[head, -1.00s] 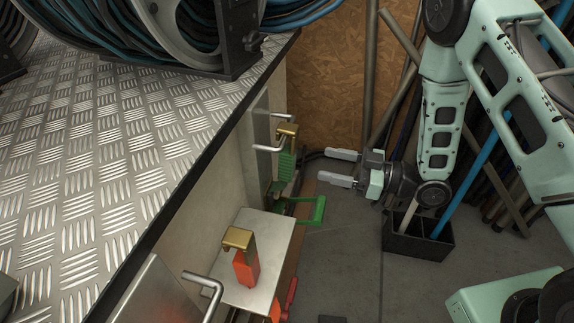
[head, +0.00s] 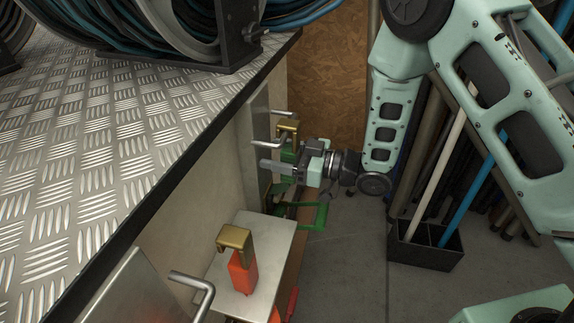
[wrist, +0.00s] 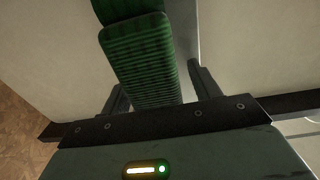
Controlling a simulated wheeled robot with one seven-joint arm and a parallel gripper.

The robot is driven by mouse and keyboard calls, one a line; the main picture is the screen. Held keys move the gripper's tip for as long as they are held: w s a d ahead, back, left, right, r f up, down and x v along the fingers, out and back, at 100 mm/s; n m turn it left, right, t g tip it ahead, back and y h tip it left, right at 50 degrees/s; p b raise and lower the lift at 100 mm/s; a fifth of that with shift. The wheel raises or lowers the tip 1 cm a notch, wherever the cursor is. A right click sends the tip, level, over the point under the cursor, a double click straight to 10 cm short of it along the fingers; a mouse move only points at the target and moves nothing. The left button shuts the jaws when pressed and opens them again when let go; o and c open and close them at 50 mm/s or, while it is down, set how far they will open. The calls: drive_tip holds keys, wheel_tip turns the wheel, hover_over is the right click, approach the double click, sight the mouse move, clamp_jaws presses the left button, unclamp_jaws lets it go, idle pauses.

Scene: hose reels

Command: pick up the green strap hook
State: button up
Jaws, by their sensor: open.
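The green strap hook has a gold hooked top (head: 287,126) and a green body, mostly hidden behind my gripper in the head view. It is by the side of the bench, at a metal bracket. In the wrist view its ribbed green body (wrist: 140,62) runs from the top edge down between my fingers. My gripper (head: 276,158) is open, reaching in from the right with a finger on each side of the green body. It is not closed on it. A green handle-shaped piece (head: 314,216) sticks out just below.
An orange strap hook with a gold top (head: 240,262) stands on a nearer metal plate (head: 275,238). Bent metal rods (head: 205,296) jut out close by. The tread-plate bench top (head: 110,150) lies left. A black bin with poles (head: 425,255) stands right on the open floor.

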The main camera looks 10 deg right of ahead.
drive_tip(key=c, duration=1.2)
